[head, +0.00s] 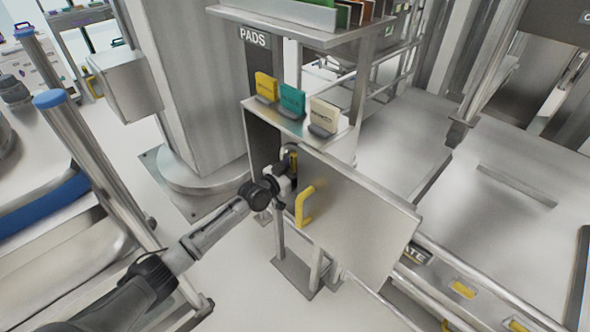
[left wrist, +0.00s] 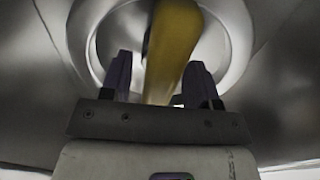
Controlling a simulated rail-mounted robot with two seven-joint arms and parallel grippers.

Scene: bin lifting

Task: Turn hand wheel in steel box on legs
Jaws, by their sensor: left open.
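The steel box on legs (head: 343,146) stands in the middle of the head view with its door (head: 360,215) swung open; a yellow handle (head: 305,205) is on the door. My left arm reaches into the box opening, and my left gripper (head: 288,168) is partly hidden behind the door edge. A small yellow part of the hand wheel (head: 293,158) shows beside it. In the left wrist view a yellow bar of the wheel (left wrist: 172,35) stands before a round metal recess. My left gripper (left wrist: 160,78) is open, with its fingers on either side of the bar. My right gripper is not seen.
Yellow, teal and cream pads (head: 292,100) stand on top of the box, under a shelf (head: 300,30). A thick steel column (head: 195,90) is behind left. Slanted steel rails (head: 100,170) stand left of my arm. A steel bench (head: 480,180) fills the right.

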